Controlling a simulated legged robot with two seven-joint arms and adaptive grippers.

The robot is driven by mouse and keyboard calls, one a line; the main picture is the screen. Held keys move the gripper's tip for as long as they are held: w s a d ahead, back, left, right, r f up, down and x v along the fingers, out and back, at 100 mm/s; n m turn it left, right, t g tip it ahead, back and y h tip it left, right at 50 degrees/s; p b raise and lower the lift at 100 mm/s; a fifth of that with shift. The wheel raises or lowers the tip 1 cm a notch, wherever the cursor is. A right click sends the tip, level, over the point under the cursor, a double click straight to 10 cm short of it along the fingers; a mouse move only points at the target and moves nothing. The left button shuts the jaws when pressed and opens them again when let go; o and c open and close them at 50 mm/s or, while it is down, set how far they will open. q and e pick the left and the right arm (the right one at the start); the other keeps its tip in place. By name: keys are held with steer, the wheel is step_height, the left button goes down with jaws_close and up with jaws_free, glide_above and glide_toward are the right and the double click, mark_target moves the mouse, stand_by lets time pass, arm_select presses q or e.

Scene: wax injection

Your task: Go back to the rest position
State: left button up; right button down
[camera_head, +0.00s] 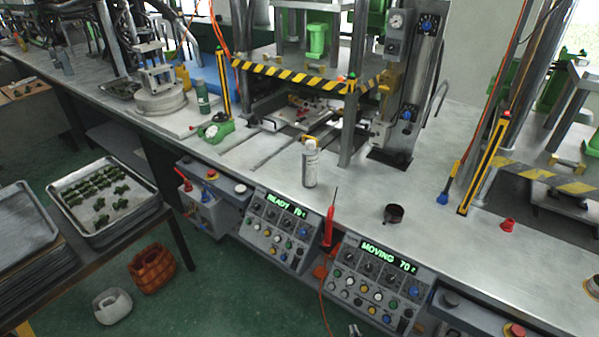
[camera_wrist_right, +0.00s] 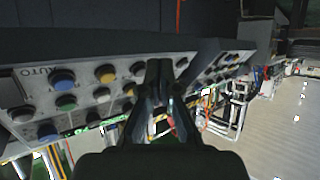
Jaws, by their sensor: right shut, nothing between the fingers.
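My right gripper (camera_head: 355,330) shows only as small fingertips at the bottom edge of the head view, in front of the right control panel (camera_head: 372,283). In the right wrist view my right gripper (camera_wrist_right: 162,75) is shut, its dark fingers together with nothing between them. Panel buttons (camera_wrist_right: 66,102) fill the left of that view, behind the fingers. I cannot tell how far the fingertips are from the panel. My left gripper is in neither view.
The left panel (camera_head: 273,231) reads READY; the right one reads MOVING. On the worktop (camera_head: 440,238) stand a spray can (camera_head: 311,163) and a dark cup (camera_head: 393,214). A red-handled tool (camera_head: 329,226) hangs at its edge. Trays (camera_head: 132,228) lie on a table at left.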

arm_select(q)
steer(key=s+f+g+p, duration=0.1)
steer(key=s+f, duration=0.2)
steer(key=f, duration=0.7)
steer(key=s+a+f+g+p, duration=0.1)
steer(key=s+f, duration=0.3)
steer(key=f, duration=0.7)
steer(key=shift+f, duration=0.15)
arm_select(e)
steer(key=s+d+f+g, duration=0.1)
steer(key=s+f+g, duration=0.2)
steer(key=s+f, duration=0.4)
steer(key=s+d+f+g, duration=0.2)
steer(key=s+f+g, duration=0.2)
steer(key=s, duration=1.1)
steer(key=s+d+f+g+h, duration=0.1)
steer(key=s+f+g, duration=0.3)
steer(key=s+f, duration=0.6)
steer(key=shift+s+d+f+n, duration=0.25)
steer(key=shift+s+f+n, duration=0.05)
steer(key=shift+s, duration=0.2)
steer(key=shift+w, duration=0.1)
